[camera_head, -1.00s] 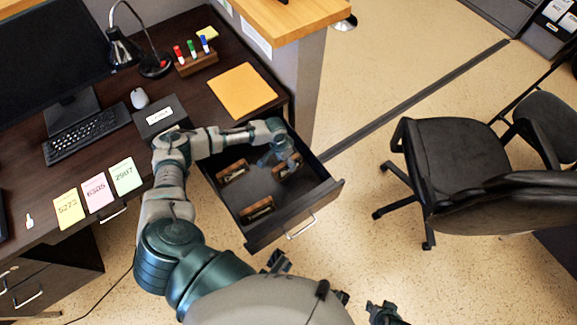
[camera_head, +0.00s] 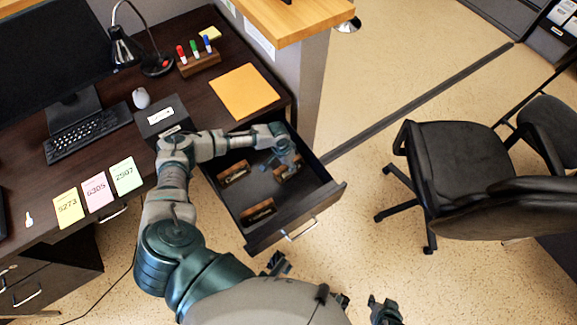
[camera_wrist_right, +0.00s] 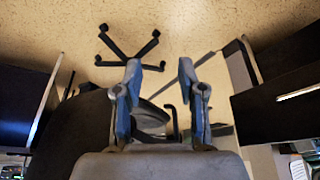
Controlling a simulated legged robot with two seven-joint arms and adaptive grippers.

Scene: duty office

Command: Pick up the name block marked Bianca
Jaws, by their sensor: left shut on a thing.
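Three wooden name blocks lie in the open drawer (camera_head: 283,219): one at the left (camera_head: 233,174), one at the front (camera_head: 258,211) and one at the back right (camera_head: 288,172). Their labels are too small to read, so I cannot tell which is marked Bianca. My left gripper (camera_head: 283,164) reaches down into the drawer and is shut on the back-right block, partly covering it. I cannot tell whether that block is clear of the drawer floor. My right gripper (camera_wrist_right: 158,70) is open and empty in the right wrist view, fingers apart.
The drawer's walls surround my left gripper. On the desk above are a black box (camera_head: 153,108), an orange folder (camera_head: 244,91), a marker holder (camera_head: 198,64), a lamp (camera_head: 124,50) and a keyboard (camera_head: 88,133). An office chair (camera_head: 455,175) stands at the right, with clear floor between.

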